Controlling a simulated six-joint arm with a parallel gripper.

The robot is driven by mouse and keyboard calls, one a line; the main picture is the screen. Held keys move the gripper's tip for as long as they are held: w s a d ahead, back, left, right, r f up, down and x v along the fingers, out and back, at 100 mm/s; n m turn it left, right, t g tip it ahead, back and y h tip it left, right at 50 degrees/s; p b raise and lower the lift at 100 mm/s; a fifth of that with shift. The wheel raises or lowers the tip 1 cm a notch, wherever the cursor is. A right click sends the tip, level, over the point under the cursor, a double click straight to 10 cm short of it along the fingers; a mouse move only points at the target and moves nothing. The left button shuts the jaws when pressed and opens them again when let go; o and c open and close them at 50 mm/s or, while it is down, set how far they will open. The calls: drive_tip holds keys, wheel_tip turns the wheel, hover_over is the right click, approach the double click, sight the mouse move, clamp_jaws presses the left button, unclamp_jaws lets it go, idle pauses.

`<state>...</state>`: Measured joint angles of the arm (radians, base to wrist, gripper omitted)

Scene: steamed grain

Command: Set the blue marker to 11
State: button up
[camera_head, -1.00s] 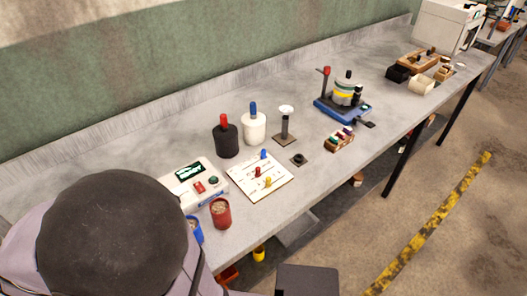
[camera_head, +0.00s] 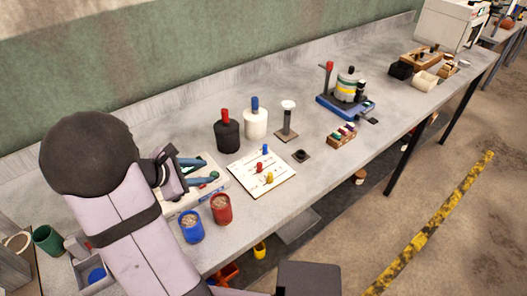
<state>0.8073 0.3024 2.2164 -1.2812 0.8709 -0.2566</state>
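A white board (camera_head: 248,182) with several slots lies on the table in the middle of the view. The blue marker (camera_head: 265,149) stands at its far edge. A red marker (camera_head: 260,167) and a yellow marker (camera_head: 269,178) stand nearer on the same board. Any numbers on the board are too small to read. My gripper (camera_head: 204,171) is to the left of the board, over the white device. Its two bluish fingers point right and are spread apart, with nothing seen between them. It does not touch the blue marker.
A black bottle (camera_head: 227,136) and a white bottle (camera_head: 255,124) stand behind the board. A blue cup (camera_head: 191,227) and a red cup (camera_head: 221,210) stand near the front edge. A white device (camera_head: 212,194) is partly hidden under my gripper. A post (camera_head: 287,122) stands to the right.

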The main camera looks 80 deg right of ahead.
sight(265, 146)
drive_tip(key=s+d+f+n+h+b, duration=0.1)
drive_tip(key=s+d+n, duration=0.1)
drive_tip(key=s+d, duration=0.2)
drive_tip(key=s+d+f+n+g+h+b, duration=0.1)
drive_tip(key=s+d+f+n, duration=0.1)
drive_tip(key=s+d, duration=0.2)
drive_tip(key=s+d+f+n+h+b, duration=0.1)
drive_tip(key=s+d+n, duration=0.1)
drive_tip(key=s+d, duration=0.2)
drive_tip(key=shift+s+d+f+n+g+b, duration=0.1)
drive_tip(key=shift+d+f+n+g+b, duration=0.1)
drive_tip(key=shift+d, duration=0.4)
drive_tip(key=shift+s+d+f+n+g+b, duration=0.1)
drive_tip(key=shift+d+n, duration=0.1)
drive_tip(key=shift+d, duration=0.4)
drive_tip(key=shift+p+x, duration=0.9)
drive_tip(key=shift+x, duration=2.7)
drive_tip(key=shift+r, duration=0.1)
clamp_jaws()
